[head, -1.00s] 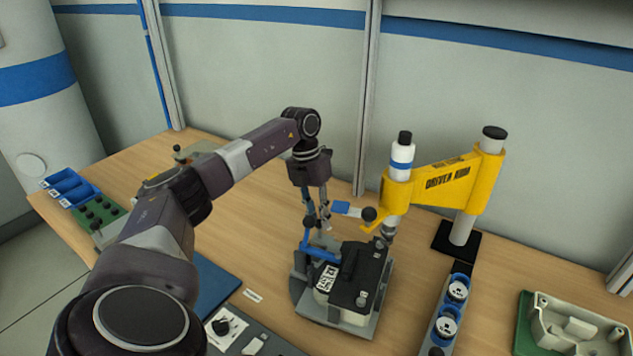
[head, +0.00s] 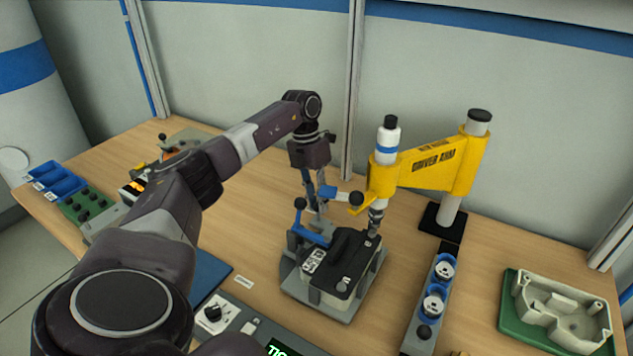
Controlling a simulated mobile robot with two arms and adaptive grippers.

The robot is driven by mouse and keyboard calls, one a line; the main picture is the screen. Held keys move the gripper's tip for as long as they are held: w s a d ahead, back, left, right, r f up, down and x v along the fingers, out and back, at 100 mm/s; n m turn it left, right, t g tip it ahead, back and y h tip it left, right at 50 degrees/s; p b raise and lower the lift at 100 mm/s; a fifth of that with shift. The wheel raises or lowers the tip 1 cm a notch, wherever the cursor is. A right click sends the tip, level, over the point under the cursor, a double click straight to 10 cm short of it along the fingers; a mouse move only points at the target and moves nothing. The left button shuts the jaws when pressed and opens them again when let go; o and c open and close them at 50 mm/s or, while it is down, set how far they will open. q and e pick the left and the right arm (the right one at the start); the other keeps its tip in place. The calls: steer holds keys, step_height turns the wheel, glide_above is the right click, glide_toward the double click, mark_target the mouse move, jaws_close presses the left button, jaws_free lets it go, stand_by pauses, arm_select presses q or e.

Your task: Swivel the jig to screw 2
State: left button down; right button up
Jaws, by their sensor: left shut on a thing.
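The jig (head: 289,283) is a grey swivel plate in the middle of the table. It bears a housing with a pale base and a black lid (head: 352,262), and a blue clamp lever (head: 312,236) with a black ball knob at its left back. My left gripper (head: 318,208) points down at the back of the jig and is shut on part of it. The exact grip point is hidden among the blue parts. The yellow driver arm (head: 420,166) holds a white driver (head: 387,141), its tip close to the lid's back right corner; contact cannot be told. My right gripper is out of view.
A grey holder (head: 420,333) with white-topped blue cups stands right of the jig. A pale housing part (head: 560,312) lies on a green tray at far right. A panel with a black knob (head: 212,313) is in front. Blue bins (head: 57,184) stand at left.

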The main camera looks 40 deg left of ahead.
arm_select(q)
steer(key=shift+w, duration=0.1)
steer(key=c, duration=1.7)
jaws_free()
steer(key=shift+c, duration=0.2)
steer(key=shift+r, duration=0.1)
step_height(320, 180, up, 12)
steer(key=a, duration=0.2)
steer(key=shift+f, duration=0.2)
steer(key=shift+a, duration=0.1)
